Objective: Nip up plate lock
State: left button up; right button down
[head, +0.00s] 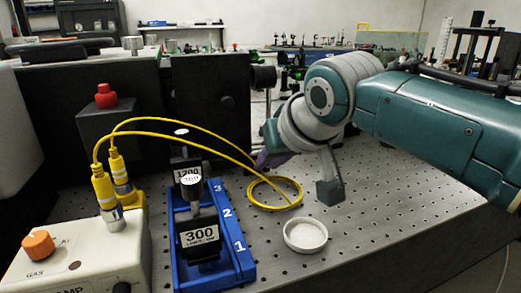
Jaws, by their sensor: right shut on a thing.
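My right arm reaches in from the right, over the perforated bench, to the right side of the black spectrometer housing (210,100). My right gripper (264,158) is low beside that housing, partly hidden behind my own wrist. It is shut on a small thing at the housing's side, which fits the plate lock. The lock itself is hidden by the hand, so its shape and turn cannot be told. My left gripper is not in view.
A blue rack (243,262) numbered 1 to 3 holds grating mounts, including one marked 300 (199,237). A yellow fibre (188,121) loops onto the bench by a white dish (305,235). A lamp box (75,262) stands front left. The bench's right front is clear.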

jog(key=shift+d+m+g+y+b, duration=0.3)
jog(key=shift+m+y, duration=0.2)
jog(key=shift+y, duration=0.4)
jog(key=c, duration=0.8)
grip_release()
jog(key=shift+s+d+r+p, duration=0.15)
jog(key=shift+r+p, duration=0.15)
jog(key=shift+p, duration=0.05)
jog(key=p+v, duration=0.3)
jog(key=v, duration=0.6)
jog(key=shift+p, duration=0.35)
